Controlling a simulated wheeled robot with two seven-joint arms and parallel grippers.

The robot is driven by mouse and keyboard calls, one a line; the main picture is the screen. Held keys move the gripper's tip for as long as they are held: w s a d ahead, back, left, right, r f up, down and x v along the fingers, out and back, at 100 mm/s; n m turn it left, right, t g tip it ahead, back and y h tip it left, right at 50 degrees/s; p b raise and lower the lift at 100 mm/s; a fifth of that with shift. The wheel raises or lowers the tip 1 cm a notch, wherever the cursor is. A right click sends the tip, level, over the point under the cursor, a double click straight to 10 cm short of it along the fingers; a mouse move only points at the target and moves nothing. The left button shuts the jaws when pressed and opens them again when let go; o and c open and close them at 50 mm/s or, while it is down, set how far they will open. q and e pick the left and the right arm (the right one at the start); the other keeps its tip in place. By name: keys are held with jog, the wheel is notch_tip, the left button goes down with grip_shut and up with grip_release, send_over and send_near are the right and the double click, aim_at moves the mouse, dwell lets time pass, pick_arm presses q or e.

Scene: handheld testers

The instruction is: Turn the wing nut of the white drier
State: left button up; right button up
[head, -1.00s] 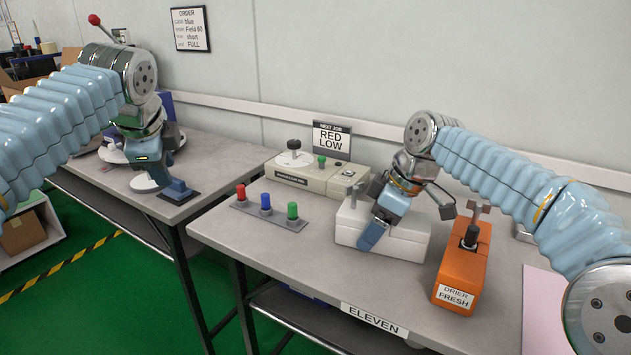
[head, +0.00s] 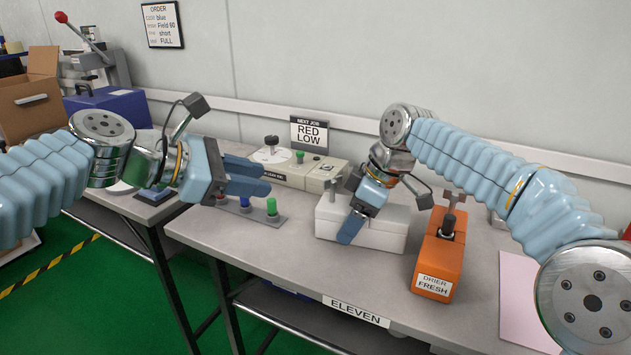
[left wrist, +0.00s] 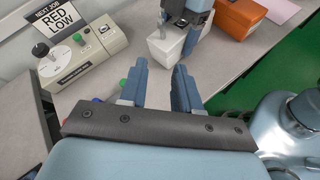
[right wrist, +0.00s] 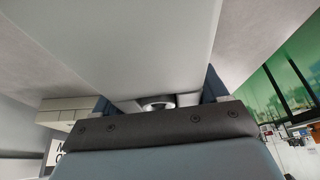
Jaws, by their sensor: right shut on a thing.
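The white drier (head: 390,232) is a white box on the grey table, marked by a grey upright piece (head: 333,188), probably its wing nut, at the left of its top. In the left wrist view the piece (left wrist: 162,30) stands ahead of my fingers. My right gripper (head: 350,232) is shut on the drier's body from above; one finger lies over its front face. White body fills the space between its fingers in the right wrist view (right wrist: 150,45). My left gripper (head: 265,180) is open and empty, left of the drier, above the button strip.
An orange drier (head: 438,265) labelled FRESH stands to the right. A beige console (head: 320,178) with a dial and green knob stands behind, beside the RED LOW sign (head: 309,134). The button strip (head: 257,213) lies under my left gripper. A pink sheet (head: 525,310) lies at right.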

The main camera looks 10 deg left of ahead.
aim_at(324, 183)
pick_arm(q)
jog(key=w+d+f+n, duration=0.1)
jog(key=w+d, duration=0.1)
jog(key=d, duration=0.1)
jog(key=w+d+f+n, duration=0.1)
jog(key=w+d, duration=0.1)
jog(key=d, duration=0.1)
jog(key=w+d+f+n, duration=0.1)
jog(key=w+d+f, duration=0.1)
jog(key=w+d, duration=0.1)
jog(key=shift+d+n+t+h, duration=0.1)
jog(key=shift+n+t+h, duration=0.2)
jog(key=shift+n, duration=0.1)
grip_shut()
